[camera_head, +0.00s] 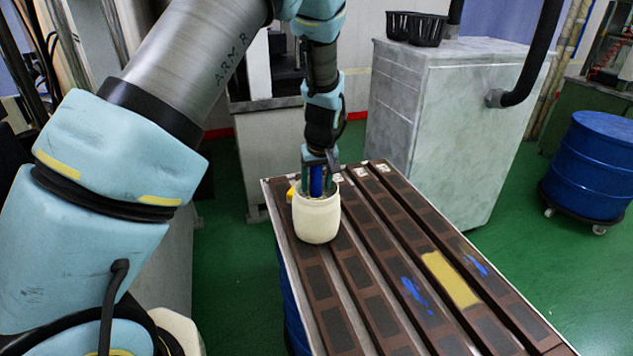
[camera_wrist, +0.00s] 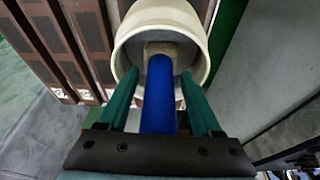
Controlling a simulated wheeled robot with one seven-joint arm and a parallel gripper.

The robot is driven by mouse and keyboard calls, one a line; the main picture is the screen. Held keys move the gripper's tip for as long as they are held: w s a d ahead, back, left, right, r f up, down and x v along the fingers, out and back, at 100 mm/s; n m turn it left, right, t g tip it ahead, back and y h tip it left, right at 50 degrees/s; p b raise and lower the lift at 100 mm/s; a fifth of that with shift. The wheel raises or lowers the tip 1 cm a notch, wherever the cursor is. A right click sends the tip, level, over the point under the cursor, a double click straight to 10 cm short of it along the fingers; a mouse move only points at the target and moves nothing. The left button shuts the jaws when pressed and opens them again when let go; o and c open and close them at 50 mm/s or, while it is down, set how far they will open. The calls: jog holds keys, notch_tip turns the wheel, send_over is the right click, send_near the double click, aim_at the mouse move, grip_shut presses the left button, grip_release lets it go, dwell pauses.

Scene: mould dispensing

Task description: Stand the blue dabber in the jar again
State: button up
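A cream jar (camera_head: 317,222) stands upright near the far end of the slatted table; its wide rim also shows in the wrist view (camera_wrist: 204,50). The blue dabber (camera_head: 317,180) is at the jar's mouth, its blue handle (camera_wrist: 159,100) up between my fingers. Its tan head (camera_wrist: 160,48) is inside the jar's opening; whether it touches the bottom is hidden. My gripper (camera_wrist: 159,80) is above the jar with one green finger on each side of the handle. A gap shows between each finger and the handle, so it is open around the dabber.
Brown mould strips (camera_head: 360,270) run along the table, with blue smears (camera_head: 416,295) and a yellow patch (camera_head: 450,279) on the right. A small yellow thing (camera_head: 290,193) peeks out left of the jar. A grey cabinet (camera_head: 440,120) and blue drum (camera_head: 590,165) stand to the right.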

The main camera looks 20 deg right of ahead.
jog(key=shift+o, duration=0.2)
jog(key=shift+r, duration=0.2)
jog(key=d+b+v, duration=0.1)
jog(key=b+v, duration=0.2)
jog(key=v, duration=0.9)
jog(key=w+a+g, duration=0.1)
jog(key=w+a, duration=0.1)
jog(key=a, duration=1.7)
jog(key=s+a+f, duration=0.1)
jog(key=s+a, duration=0.3)
jog(key=a, duration=0.5)
jog(key=s+a+f, duration=0.1)
jog(key=s+a, duration=0.4)
jog(key=a, duration=0.4)
jog(key=shift+s+f+n+g, duration=0.2)
jog(key=shift+n+g, duration=0.1)
jog(key=shift+n, duration=0.1)
